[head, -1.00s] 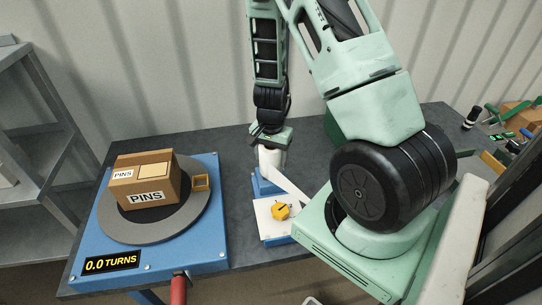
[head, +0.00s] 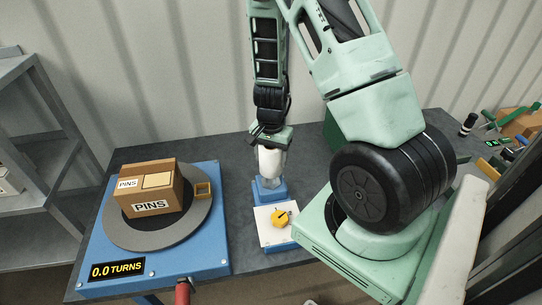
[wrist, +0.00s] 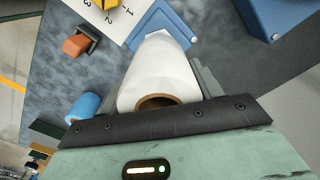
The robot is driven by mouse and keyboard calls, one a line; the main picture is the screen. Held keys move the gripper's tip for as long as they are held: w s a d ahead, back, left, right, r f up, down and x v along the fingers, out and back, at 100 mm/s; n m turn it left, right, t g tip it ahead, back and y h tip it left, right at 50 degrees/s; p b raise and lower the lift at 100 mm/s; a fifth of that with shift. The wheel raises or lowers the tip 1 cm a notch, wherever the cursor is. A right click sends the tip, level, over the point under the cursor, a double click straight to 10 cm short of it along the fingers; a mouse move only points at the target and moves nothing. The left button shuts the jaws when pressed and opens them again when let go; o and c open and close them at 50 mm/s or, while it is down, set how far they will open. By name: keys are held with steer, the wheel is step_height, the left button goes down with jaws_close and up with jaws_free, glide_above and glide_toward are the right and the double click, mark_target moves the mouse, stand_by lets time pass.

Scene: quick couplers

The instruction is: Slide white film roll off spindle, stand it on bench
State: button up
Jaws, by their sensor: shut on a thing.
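The white film roll (head: 269,160) is upright above a small blue stand (head: 268,193) at the middle of the bench. A pale, translucent part shows between the roll and the stand; I cannot tell whether it is spindle or film. My gripper (head: 270,141) points down and is shut on the roll's upper part. In the wrist view, the white roll (wrist: 160,72) shows its brown core end close to my gripper, with the blue stand (wrist: 165,20) beyond. A grey finger shows beside the roll; the other is mostly hidden. The spindle inside the roll is hidden.
A white panel with a yellow knob (head: 281,217) sits in front of the stand. A blue turntable unit (head: 215,240) carrying a PINS box (head: 155,190) is at left. Dark bench top (head: 232,170) is bare between them. In the wrist view, a blue cylinder (wrist: 84,107) and orange item (wrist: 77,45) lie left.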

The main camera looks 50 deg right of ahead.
steer(key=shift+r+p, duration=1.15)
steer(key=shift+r, duration=0.3)
step_height(320, 180, up, 4)
steer(key=p, duration=0.3)
stand_by(0.4)
